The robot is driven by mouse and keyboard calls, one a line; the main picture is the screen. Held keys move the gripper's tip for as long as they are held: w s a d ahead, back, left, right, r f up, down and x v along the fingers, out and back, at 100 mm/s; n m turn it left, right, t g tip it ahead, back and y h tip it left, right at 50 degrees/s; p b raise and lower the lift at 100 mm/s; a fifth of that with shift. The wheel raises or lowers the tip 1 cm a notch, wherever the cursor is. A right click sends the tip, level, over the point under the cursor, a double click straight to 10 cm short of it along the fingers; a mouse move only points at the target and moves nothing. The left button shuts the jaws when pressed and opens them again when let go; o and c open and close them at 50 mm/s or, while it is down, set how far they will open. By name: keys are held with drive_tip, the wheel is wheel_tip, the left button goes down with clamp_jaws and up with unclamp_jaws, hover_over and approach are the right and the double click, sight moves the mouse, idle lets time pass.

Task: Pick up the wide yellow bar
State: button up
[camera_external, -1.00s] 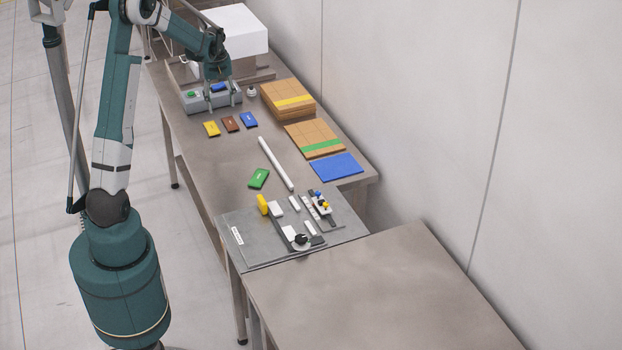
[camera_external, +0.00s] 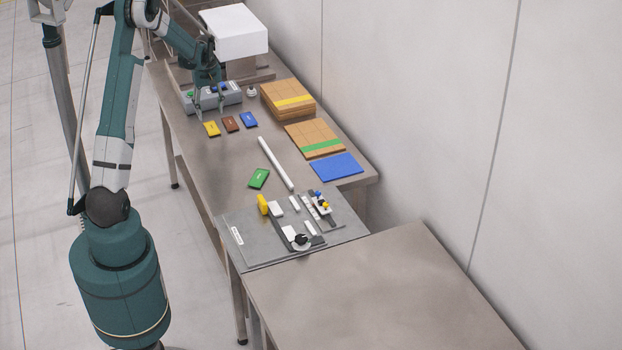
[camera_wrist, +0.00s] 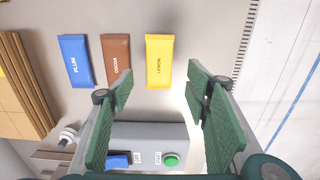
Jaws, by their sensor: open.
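A yellow bar labelled LEMON (camera_external: 211,129) lies flat on the table in the external view, at the left end of a row of three bars. It also shows in the wrist view (camera_wrist: 159,62), just beyond the fingertips and roughly centred on the gap between them. My gripper (camera_external: 211,112) is open and empty. It hangs over the front edge of the grey button box, a little behind the yellow bar. In the wrist view its green fingers (camera_wrist: 158,84) are spread on both sides, not touching the bar.
A brown COCOA bar (camera_wrist: 116,60) and a blue PLUM bar (camera_wrist: 75,61) lie beside the yellow one. The grey button box (camera_wrist: 140,140) is under my fingers. Cardboard stacks (camera_external: 288,100) stand to the right.

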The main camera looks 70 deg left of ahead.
sight(212, 126)
drive_tip(key=shift+f, duration=0.85)
drive_tip(key=shift+f+b, duration=0.4)
drive_tip(key=shift+f, duration=2.2)
drive_tip(key=c, duration=1)
